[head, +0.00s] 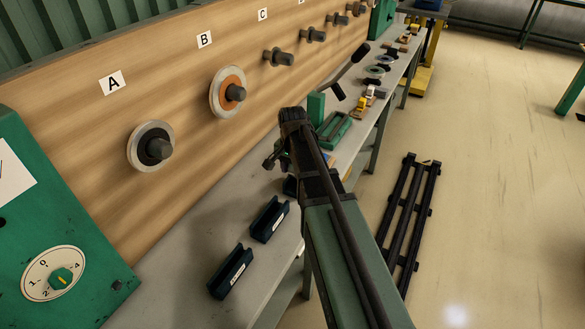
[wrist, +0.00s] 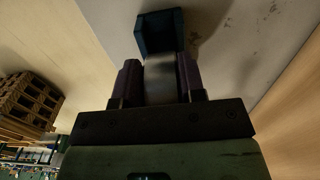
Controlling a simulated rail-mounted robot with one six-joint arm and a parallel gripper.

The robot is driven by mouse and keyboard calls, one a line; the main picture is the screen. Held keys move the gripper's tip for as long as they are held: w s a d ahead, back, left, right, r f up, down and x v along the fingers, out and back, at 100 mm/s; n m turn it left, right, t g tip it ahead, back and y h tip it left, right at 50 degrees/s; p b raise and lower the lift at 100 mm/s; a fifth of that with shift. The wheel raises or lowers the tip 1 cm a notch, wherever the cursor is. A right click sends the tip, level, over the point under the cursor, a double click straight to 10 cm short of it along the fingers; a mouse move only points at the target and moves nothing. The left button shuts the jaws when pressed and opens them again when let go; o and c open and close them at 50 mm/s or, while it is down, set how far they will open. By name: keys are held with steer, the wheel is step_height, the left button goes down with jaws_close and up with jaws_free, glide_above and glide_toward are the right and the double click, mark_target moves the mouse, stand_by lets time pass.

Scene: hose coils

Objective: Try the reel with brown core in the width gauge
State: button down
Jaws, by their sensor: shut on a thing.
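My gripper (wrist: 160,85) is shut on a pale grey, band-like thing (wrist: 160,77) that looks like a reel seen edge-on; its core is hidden. Just beyond it in the wrist view is a dark blue block with raised walls (wrist: 160,32); I cannot tell whether they touch. In the head view my arm hides the gripper's jaws and what they hold. Dark blue U-shaped channels with white labels, which look like width gauges, stand on the bench, one nearest (head: 232,272) and one behind it (head: 270,218). A third is partly hidden by my arm (head: 290,187).
A black-centred reel (head: 151,146) hangs on peg A and an orange-centred reel (head: 228,92) on peg B. Peg C (head: 279,57) is bare. A green fixture (head: 334,130) and small parts lie farther along the bench. A green dial box (head: 54,272) stands at near left.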

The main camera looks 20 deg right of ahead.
mark_target(293, 176)
steer(key=shift+f+b, duration=1.55)
steer(key=shift+f, duration=0.05)
stand_by(0.4)
steer(key=c, duration=0.6)
jaws_free()
steer(key=shift+r+p, duration=3.55)
step_height(293, 176, up, 11)
steer(key=p, duration=1)
steer(key=shift+f+p, duration=0.1)
steer(key=shift+p, duration=0.3)
